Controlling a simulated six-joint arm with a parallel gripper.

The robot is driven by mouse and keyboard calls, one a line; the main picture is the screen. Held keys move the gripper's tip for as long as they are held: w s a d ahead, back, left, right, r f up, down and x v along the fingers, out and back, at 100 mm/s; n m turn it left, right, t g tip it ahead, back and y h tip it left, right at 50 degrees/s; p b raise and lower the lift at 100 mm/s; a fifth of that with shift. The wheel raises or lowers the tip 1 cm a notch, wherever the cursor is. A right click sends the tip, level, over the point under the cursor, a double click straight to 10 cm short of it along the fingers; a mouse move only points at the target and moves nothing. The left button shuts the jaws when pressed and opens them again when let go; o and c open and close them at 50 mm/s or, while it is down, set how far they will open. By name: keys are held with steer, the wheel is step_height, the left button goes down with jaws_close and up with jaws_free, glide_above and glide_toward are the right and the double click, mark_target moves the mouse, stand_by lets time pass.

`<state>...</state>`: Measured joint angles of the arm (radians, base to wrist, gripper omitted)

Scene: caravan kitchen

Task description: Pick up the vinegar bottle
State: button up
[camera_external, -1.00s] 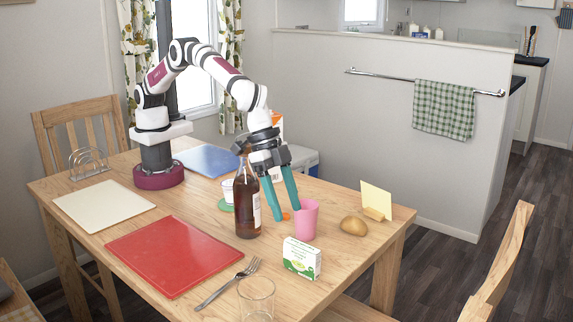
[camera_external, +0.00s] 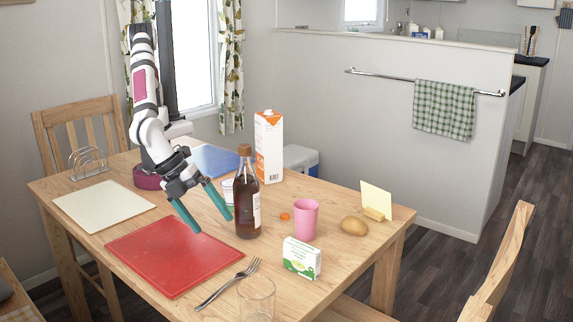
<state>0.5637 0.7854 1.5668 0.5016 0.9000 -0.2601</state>
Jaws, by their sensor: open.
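The vinegar bottle (camera_external: 247,205) is dark brown glass with a cork-coloured top and a pale label on its right side. It stands upright near the middle of the table. My gripper (camera_external: 214,226) is open, its two teal fingers pointing down to the right. It is just left of the bottle in the picture, near the far right part of the red board. Nothing is between the fingers. I cannot tell from this view whether the right finger touches the bottle.
A white can (camera_external: 227,190) is partly hidden behind the fingers and bottle. To the right stand an orange and white carton (camera_external: 268,148), a pink cup (camera_external: 303,220), a potato (camera_external: 354,226) and a small green-white box (camera_external: 301,258). A red board (camera_external: 172,262), fork (camera_external: 228,284) and glass (camera_external: 256,300) lie nearer.

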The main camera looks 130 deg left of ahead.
steer(key=s+a+m+t+y, duration=0.2)
steer(key=s+a+m+y, duration=0.1)
steer(key=s+a+m, duration=0.3)
steer(key=m+t+h, duration=0.2)
steer(key=m+t, duration=0.4)
steer(key=m, duration=0.7)
glide_toward(258, 204)
steer(key=x, duration=1)
steer(key=shift+s+a+f, duration=0.2)
steer(key=shift+a, duration=0.05)
jaws_close()
